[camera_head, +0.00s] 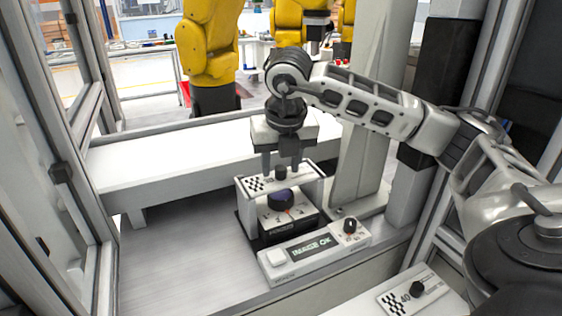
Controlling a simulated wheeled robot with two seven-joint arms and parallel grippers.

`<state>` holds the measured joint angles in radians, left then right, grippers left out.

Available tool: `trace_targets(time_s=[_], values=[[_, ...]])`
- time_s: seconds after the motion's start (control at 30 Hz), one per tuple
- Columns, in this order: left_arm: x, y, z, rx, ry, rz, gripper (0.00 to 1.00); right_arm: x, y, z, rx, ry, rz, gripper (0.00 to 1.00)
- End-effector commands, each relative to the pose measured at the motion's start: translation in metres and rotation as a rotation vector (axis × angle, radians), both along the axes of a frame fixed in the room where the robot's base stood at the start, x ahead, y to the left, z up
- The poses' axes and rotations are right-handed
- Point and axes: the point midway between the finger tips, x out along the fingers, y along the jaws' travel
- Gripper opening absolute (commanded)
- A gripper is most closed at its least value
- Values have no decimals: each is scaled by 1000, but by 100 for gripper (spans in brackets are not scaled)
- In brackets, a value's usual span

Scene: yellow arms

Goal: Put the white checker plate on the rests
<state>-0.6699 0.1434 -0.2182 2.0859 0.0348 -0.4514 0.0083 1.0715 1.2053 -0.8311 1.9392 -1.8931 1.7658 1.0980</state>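The white checker plate (301,177) is a flat white plate with a black-and-white checker patch at its left and a small dark knob on top. It lies level at the top of a stand with white uprights, above a dark purple lens (281,199). I cannot tell whether it touches the rests (246,214), since it covers their tops. My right gripper (282,168) points straight down at the plate's knob. Its fingers are at the knob, but whether they grip it is unclear. My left gripper is not in view.
In front of the stand is a white control box (312,246) with an "IMAGE OK" display, a button and a black knob. Another checker plate (396,304), marked 40, lies at the lower right. A white bench (170,165) runs behind. The grey deck at left (170,260) is clear.

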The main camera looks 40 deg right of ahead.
Motion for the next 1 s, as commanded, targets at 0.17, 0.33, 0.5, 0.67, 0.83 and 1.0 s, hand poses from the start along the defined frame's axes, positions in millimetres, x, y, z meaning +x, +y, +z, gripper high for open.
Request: trace_targets(time_s=[0.17,0.33,0.5,0.67,0.83,1.0], values=[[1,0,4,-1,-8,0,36,0,0,1,0,0,0,43],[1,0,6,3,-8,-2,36,-1,2,13,1,-4,0,43],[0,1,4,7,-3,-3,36,-9,6,46,2,-7,1,43],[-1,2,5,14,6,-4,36,-17,11,82,1,-6,1,43],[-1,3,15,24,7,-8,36,-25,14,111,-1,-4,1,43],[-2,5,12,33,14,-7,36,-28,16,119,0,-1,0,43]])
